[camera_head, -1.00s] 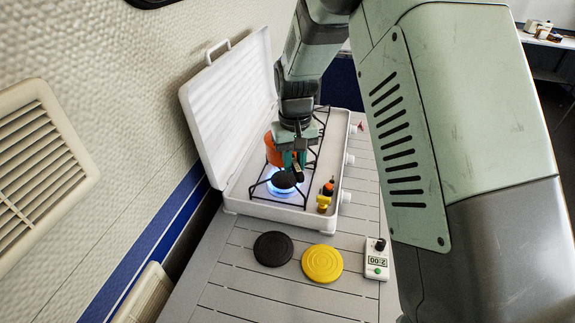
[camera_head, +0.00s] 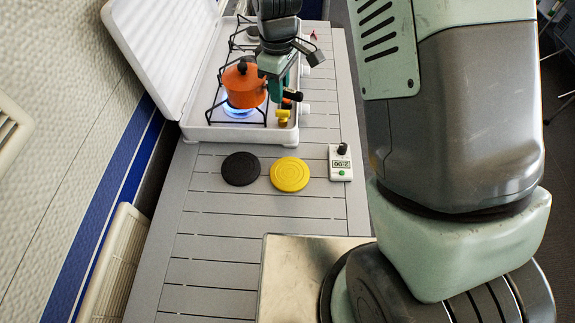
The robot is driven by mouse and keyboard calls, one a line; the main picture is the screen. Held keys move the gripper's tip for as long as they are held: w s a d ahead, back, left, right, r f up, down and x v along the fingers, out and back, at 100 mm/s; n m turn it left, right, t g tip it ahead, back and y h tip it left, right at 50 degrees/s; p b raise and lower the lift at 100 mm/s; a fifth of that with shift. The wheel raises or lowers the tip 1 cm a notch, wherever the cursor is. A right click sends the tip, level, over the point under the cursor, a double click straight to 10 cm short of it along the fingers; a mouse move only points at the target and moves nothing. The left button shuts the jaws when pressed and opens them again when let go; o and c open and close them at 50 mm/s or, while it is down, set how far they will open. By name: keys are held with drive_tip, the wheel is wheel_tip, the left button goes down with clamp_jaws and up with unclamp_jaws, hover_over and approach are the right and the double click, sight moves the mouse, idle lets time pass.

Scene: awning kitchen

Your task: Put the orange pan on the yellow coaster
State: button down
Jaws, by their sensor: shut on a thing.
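The orange pan (camera_head: 244,88), with a black knob on its lid, is at the front burner of the white camp stove. A blue flame shows just under its lower edge; I cannot tell whether it rests on the grate or hangs slightly above it. My gripper (camera_head: 277,88) is at the pan's right side, shut on the pan, apparently by its handle; the grip itself is mostly hidden. The yellow coaster (camera_head: 290,174) lies flat and bare on the grey slatted table, in front of the stove.
A black coaster (camera_head: 241,169) lies left of the yellow one. Table slats (camera_head: 215,225) nearer me are clear.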

drive_tip(key=s+d+f+n, duration=0.3)
drive_tip(key=s+d+n, duration=0.2)
drive_tip(key=d+n, duration=0.6)
drive_tip(key=shift+n, duration=0.7)
drive_tip(key=f, duration=0.6)
drive_tip(key=a+f, duration=0.1)
drive_tip(key=f, duration=0.2)
drive_tip(key=shift+f, duration=0.2)
drive_tip(key=shift+f, duration=0.15)
drive_tip(key=c, duration=1)
unclamp_jaws()
drive_tip(key=shift+o, duration=0.2)
